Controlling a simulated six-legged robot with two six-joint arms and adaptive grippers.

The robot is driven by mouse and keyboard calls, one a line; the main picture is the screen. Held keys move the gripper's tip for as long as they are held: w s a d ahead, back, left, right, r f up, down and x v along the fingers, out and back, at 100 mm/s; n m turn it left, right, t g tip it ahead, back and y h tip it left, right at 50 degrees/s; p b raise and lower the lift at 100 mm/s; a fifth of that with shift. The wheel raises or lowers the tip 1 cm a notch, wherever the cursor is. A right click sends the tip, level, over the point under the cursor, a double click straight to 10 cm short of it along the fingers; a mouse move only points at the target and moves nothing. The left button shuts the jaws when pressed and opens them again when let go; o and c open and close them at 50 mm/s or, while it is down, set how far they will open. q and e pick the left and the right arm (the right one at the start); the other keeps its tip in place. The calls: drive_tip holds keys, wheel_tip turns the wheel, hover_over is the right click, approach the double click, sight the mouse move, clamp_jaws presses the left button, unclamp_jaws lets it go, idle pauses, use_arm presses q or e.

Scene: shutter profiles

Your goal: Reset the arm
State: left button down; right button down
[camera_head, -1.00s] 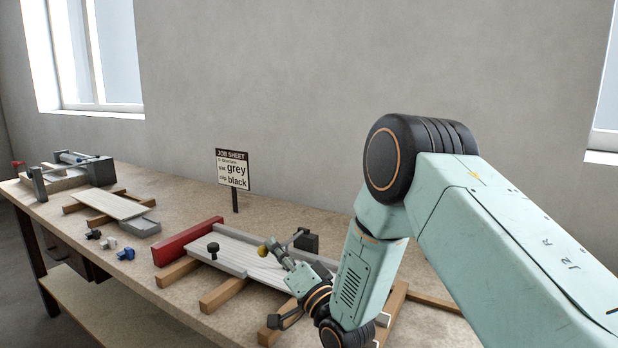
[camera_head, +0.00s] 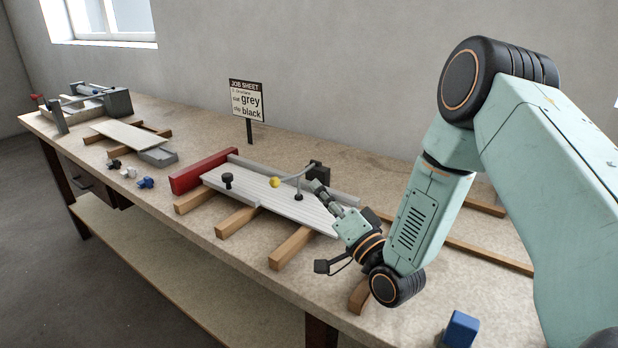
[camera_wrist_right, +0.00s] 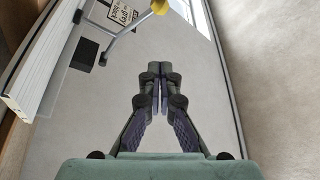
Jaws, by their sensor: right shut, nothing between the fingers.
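My right gripper (camera_head: 318,188) is at the right end of the pale slatted panel (camera_head: 262,197), near the black clamp block (camera_head: 318,171). In the right wrist view my right gripper (camera_wrist_right: 160,72) is shut, with its fingertips together and nothing between them. The panel edge (camera_wrist_right: 38,72) and a yellow knob on a grey rod (camera_wrist_right: 160,7) show beyond it, apart from the fingers. My left gripper is not in view.
The panel rests on wooden bearers (camera_head: 238,220) against a red bar (camera_head: 204,171). A job sheet sign (camera_head: 246,100) stands behind. Several small clips (camera_head: 146,183) lie on the left of the bench. A blue block (camera_head: 461,328) is at the lower right.

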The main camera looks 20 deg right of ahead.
drive_tip(key=shift+s+d+f, duration=0.1)
drive_tip(key=shift+s+d, duration=0.1)
drive_tip(key=shift+s, duration=0.4)
drive_tip(key=shift+w+a, duration=0.1)
drive_tip(key=shift+w, duration=0.05)
drive_tip(key=shift+d, duration=0.2)
